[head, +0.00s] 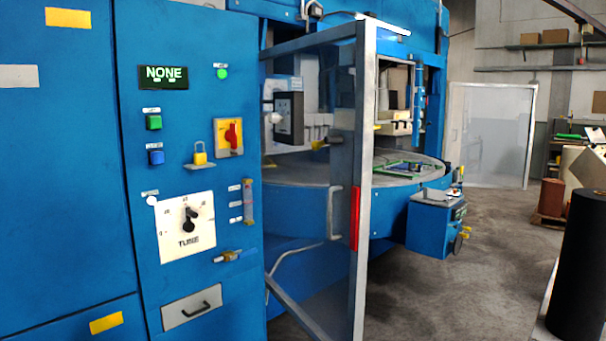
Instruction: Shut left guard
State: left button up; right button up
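The left guard (365,190) is a grey metal-framed, see-through door beside the blue cabinet. It stands open, swung out toward me from the blue press. Its near upright edge carries a red strip (355,218) and a grey D-shaped handle (334,212). Behind and through it I see the press's round grey table (405,168) with a green-edged frame lying on it. Neither of my grippers is in view.
The blue control cabinet (75,190) fills the left, with a dial, buttons and a yellow padlock. A small blue box (432,228) stands before the table. A pale framed panel (490,135) stands further right. A black cylinder (582,265) is at right. Floor between is clear.

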aim_at(350, 191)
jog(key=z, duration=0.25)
jog(key=i+j+z, duration=0.25)
jog(key=z, duration=0.25)
jog(key=i+j+z, duration=0.2)
jog(key=j+z, duration=0.25)
jog(key=i+j, duration=0.15)
jog(key=j, duration=0.3)
jog(key=i+j+z, duration=0.1)
jog(key=j, duration=0.3)
jog(key=i+j, duration=0.15)
jog(key=j, duration=0.3)
jog(key=i+j+z, duration=0.1)
jog(key=j, duration=0.35)
jog(key=i+j, duration=0.1)
jog(key=j, duration=0.3)
jog(key=i+j+z, duration=0.1)
jog(key=j, duration=0.35)
jog(key=k+j+z, duration=0.15)
jog(key=k, duration=0.15)
jog(key=i+j, duration=0.2)
jog(key=i+u, duration=0.05)
